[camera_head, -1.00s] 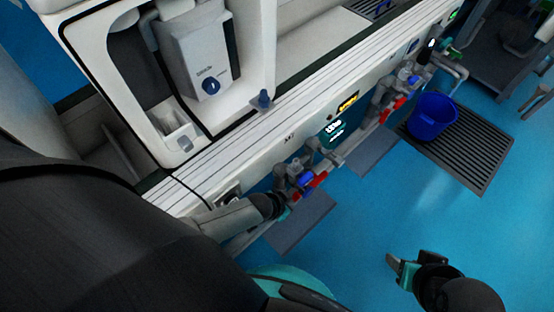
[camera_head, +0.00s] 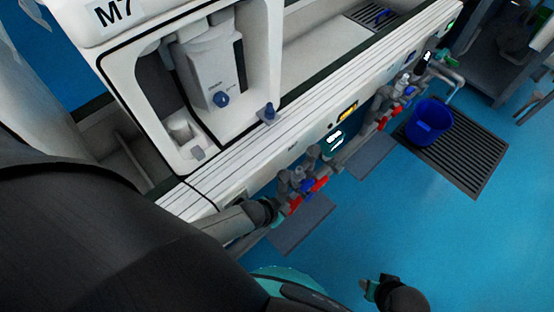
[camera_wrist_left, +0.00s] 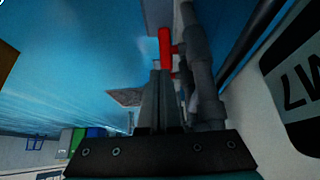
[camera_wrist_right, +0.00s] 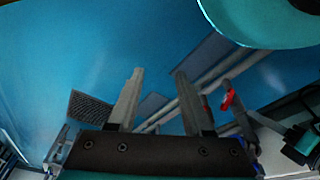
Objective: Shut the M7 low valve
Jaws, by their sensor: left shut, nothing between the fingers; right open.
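The station marked M7 (camera_head: 115,10) has grey pipework along its lower front edge, with red-handled valves. One red valve handle (camera_head: 295,204) sits low, close to my left gripper; another (camera_head: 319,184) is a little further right, beside a blue part. My left gripper (camera_wrist_left: 160,73) is shut and empty. In the left wrist view its fingertips are just short of a red handle (camera_wrist_left: 165,48) beside a grey pipe; I cannot tell whether they touch. In the head view my left forearm partly hides the tips. My right gripper (camera_wrist_right: 159,76) is open and empty, over the floor.
More pipework with a red handle (camera_head: 390,118) runs further along the bench. A blue bucket (camera_head: 431,122) stands on a dark floor grate (camera_head: 470,160). A grey floor plate (camera_head: 300,225) lies below the near valves.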

